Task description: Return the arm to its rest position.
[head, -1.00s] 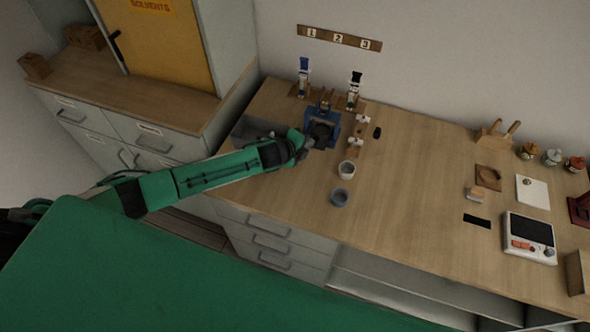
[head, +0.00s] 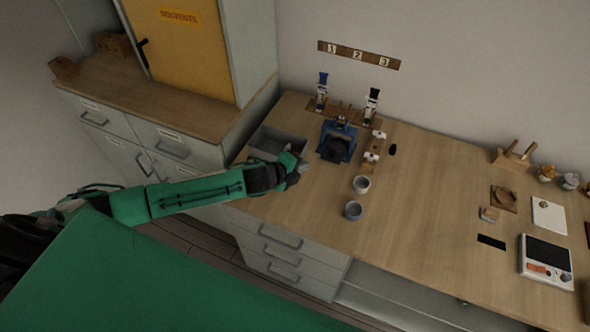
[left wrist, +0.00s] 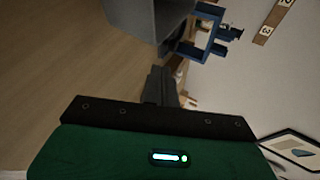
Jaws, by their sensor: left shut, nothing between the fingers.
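My left arm comes in from the left in the head view, and its gripper (head: 302,168) hangs over the left front part of the wooden bench. The gripper is shut and empty. In the left wrist view its dark fingers (left wrist: 160,86) show close together. A blue stand (head: 338,140) is to the right of the gripper and apart from it; it also shows in the left wrist view (left wrist: 208,32). My right gripper is not in these views.
A grey open bin (head: 277,142) lies just behind the gripper. A scale (head: 546,262) is far right. The middle of the bench (head: 430,190) is clear.

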